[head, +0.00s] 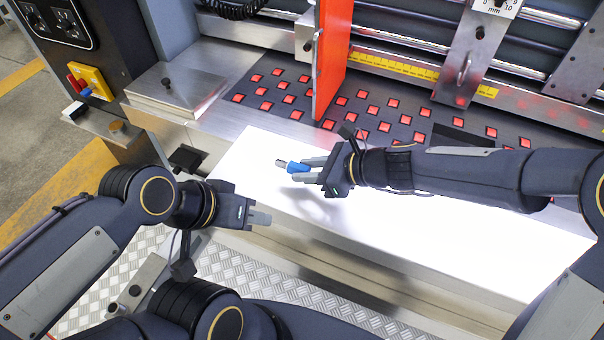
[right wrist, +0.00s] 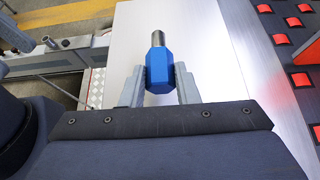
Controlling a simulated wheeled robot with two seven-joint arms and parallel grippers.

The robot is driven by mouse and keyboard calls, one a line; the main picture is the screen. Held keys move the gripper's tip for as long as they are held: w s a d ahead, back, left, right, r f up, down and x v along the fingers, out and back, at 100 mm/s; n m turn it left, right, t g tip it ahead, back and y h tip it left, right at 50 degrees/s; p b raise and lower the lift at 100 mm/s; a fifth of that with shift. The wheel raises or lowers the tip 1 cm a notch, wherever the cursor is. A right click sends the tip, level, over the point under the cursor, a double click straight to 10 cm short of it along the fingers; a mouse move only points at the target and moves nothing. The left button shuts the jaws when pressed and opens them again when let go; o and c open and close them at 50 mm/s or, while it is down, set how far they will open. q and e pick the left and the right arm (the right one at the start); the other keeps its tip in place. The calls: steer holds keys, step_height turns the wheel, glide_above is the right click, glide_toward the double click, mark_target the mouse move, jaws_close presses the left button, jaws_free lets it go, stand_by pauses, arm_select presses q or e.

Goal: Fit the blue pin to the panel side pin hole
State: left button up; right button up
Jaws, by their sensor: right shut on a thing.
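The blue pin (head: 298,167) has a blue faceted body and a grey metal tip. My right gripper (head: 306,168) is shut on its body, above the white board, with the tip pointing left in the head view. In the right wrist view the blue pin (right wrist: 159,70) sits between the two grey fingers, its metal tip pointing away from the gripper. My left gripper (head: 262,218) looks shut and empty, near the board's front edge and apart from the pin. A dark panel (head: 57,22) with round fittings is at the upper left. I cannot make out the side pin hole.
A red upright plate (head: 331,60) stands behind the right gripper. The white board (head: 440,215) is largely clear.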

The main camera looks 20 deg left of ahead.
steer(key=shift+r+p, duration=1.25)
steer(key=shift+r, duration=0.3)
steer(key=o, duration=0.3)
steer(key=shift+c, duration=1.2)
steer(key=shift+a, duration=0.1)
